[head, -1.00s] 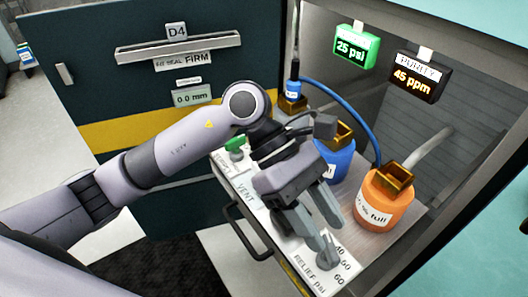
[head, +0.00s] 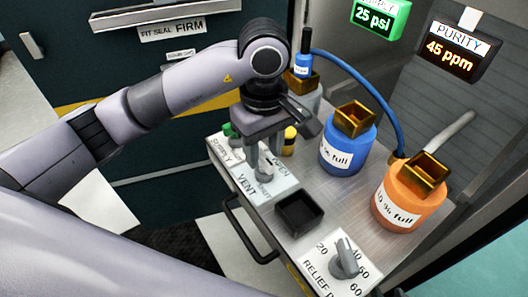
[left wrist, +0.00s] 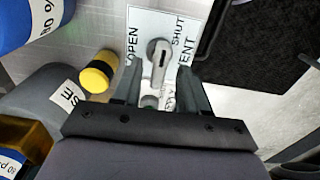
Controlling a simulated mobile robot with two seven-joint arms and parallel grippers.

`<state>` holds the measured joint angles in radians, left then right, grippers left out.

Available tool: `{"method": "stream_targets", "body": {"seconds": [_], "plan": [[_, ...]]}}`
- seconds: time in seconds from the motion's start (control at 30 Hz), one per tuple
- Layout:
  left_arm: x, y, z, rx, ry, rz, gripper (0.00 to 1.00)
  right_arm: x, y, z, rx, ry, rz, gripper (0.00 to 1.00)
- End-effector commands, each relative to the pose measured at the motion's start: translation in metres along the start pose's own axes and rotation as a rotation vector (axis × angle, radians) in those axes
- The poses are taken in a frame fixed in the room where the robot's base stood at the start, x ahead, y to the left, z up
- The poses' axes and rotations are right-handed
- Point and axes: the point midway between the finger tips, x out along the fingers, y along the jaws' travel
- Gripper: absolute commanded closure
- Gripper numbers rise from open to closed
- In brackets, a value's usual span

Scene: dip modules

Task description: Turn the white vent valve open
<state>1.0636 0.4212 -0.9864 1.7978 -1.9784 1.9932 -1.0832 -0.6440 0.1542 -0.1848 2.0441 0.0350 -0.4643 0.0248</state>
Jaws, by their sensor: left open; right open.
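The white vent valve (head: 264,173) sits on a white plate labelled VENT (head: 246,186) along the front of the metal bench. In the left wrist view the valve's light grey handle (left wrist: 160,55) lies between the words OPEN and SHUT. I cannot tell for sure which word it points at. My left gripper (head: 265,160) points down over the valve. Its two fingers stand apart, one on each side of the handle, as the left wrist view also shows (left wrist: 159,78). I cannot tell whether they touch it. My right gripper is not in view.
A green supply valve (head: 229,131) and a yellow-capped vial (head: 289,141) stand close to the gripper. A black tray (head: 298,213) and the relief knob (head: 345,262) are nearer the front. Blue (head: 347,151) and orange (head: 409,196) bottles stand behind, with a blue hose (head: 375,84).

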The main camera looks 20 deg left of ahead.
Motion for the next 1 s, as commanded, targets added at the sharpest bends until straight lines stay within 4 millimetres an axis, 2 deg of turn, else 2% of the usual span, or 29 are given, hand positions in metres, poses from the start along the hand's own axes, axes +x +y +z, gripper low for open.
{"method": "stream_targets", "body": {"seconds": [0.1,0.37,0.4,0.47,0.5,0.53,1.0], "plan": [[0.0087,0.0001,0.0004,0.000,-0.002,0.001,0.57,0.0008,-0.0004,0.0004,-0.001,0.001,-0.001,0.57],[0.0105,0.0003,0.0003,0.000,-0.001,0.002,0.57,0.0012,-0.0012,-0.0048,-0.001,0.011,-0.002,0.57],[0.0104,0.0003,0.0003,0.000,-0.001,0.002,0.61,0.0015,-0.0012,-0.0058,-0.001,0.013,-0.002,0.57],[0.0104,0.0003,0.0004,0.000,-0.002,0.002,0.80,0.0018,-0.0012,-0.0072,-0.001,0.016,-0.002,0.57],[0.0104,0.0003,0.0004,0.000,-0.002,0.002,0.93,0.0020,-0.0013,-0.0078,-0.001,0.018,-0.002,0.57],[0.0104,0.0003,0.0004,0.000,-0.002,0.002,1.00,0.0022,-0.0013,-0.0081,-0.001,0.018,-0.002,0.57],[0.0107,0.0002,0.0003,-0.073,-0.002,0.001,1.00,0.0043,-0.0016,-0.0071,-0.002,0.021,-0.003,0.57]]}}
